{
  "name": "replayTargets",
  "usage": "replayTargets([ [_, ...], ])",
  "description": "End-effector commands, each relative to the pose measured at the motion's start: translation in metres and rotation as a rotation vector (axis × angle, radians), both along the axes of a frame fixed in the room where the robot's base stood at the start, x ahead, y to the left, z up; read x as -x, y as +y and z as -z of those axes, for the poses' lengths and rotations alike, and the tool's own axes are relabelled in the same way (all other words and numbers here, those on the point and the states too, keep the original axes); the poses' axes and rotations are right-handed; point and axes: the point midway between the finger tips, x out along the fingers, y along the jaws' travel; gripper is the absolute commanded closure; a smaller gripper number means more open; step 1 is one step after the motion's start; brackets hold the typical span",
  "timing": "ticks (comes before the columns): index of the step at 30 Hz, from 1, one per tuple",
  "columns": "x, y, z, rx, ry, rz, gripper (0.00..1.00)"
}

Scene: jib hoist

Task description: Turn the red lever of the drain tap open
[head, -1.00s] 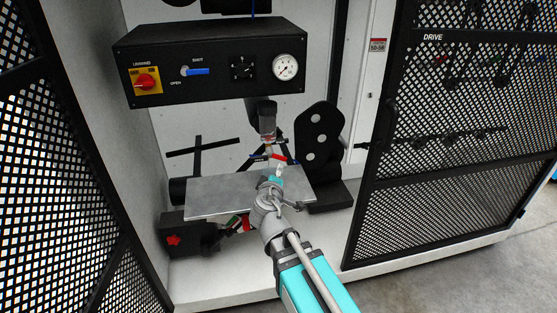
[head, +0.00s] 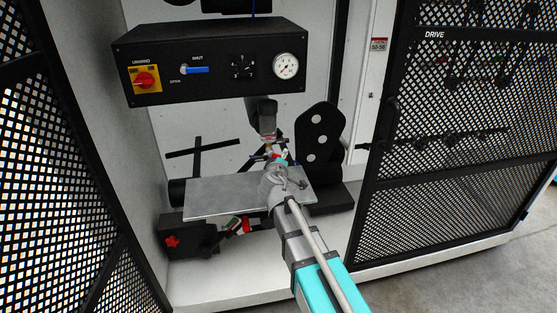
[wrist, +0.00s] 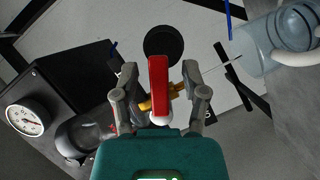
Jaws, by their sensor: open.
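The red lever (wrist: 158,85) stands lengthwise in the middle of the wrist view, with a white rounded piece at its near end. Brass parts of the drain tap (wrist: 178,89) show beside and behind it. My gripper (wrist: 161,78) is open, with one finger on each side of the lever. Gaps show between the lever and both fingers, so it is not clamped.
A black control box (head: 210,65) with a gauge, a blue handle and a red switch hangs above. A metal shelf plate (head: 215,198) lies left of my arm. A black bracket (head: 318,140) stands close on the right. A mesh door (head: 440,150) is further right.

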Motion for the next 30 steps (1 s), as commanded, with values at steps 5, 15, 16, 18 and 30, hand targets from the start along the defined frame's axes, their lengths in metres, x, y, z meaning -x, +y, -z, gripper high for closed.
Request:
replayTargets([
  [5, 0.000, 0.000, 0.000, 0.000, 0.000, 0.000, 0.43],
  [15, 0.000, -0.001, 0.000, 0.000, 0.000, 0.001, 0.89],
  [16, 0.000, -0.001, 0.000, 0.000, 0.000, 0.001, 0.95],
  [18, 0.000, -0.001, 0.000, 0.000, 0.000, 0.001, 1.00],
  [30, 0.000, -0.002, 0.001, -0.024, 0.007, 0.004, 1.00],
])
